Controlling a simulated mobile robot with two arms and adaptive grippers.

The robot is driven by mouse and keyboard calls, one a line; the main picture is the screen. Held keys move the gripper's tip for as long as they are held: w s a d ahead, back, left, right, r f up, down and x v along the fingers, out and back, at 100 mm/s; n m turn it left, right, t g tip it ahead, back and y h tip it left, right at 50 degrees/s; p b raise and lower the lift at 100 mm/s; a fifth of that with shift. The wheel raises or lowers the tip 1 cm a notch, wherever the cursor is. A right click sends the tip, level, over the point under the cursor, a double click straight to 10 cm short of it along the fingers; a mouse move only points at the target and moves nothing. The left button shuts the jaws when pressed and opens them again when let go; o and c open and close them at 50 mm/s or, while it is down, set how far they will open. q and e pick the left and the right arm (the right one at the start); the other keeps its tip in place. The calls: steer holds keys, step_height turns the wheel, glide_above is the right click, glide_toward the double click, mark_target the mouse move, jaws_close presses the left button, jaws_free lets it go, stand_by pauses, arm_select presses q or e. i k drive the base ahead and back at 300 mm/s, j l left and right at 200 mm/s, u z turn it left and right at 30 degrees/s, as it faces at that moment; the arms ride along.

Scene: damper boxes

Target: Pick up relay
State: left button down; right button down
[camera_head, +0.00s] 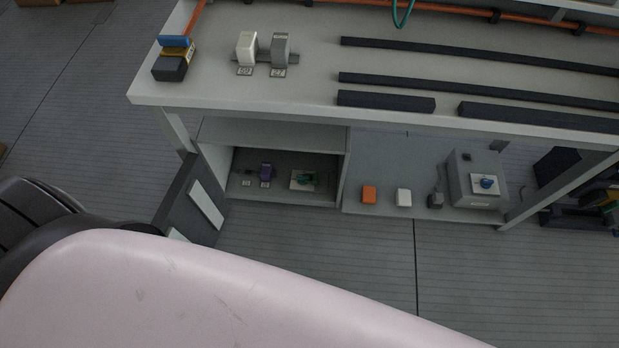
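I cannot tell for sure which thing is the relay. On the bench top a white block (246,48) and a grey block (281,47) stand side by side on a short dark rail, each with a number label in front. In the open cubby below, a small purple block (266,171) stands beside a small dark part, and a green part (304,178) lies on a white plate. On the lower shelf are an orange block (369,195), a white block (404,197) and a small dark grey part (436,200). Neither of my grippers is in view.
The bench (215,105) has a stacked blue, yellow and black block (173,60) at its left corner and dark bars on its right. A grey box with a blue knob (476,180) stands on the lower shelf. My pale arm link fills the foreground.

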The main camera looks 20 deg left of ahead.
mark_target(266, 169)
steer(key=u, duration=1.15)
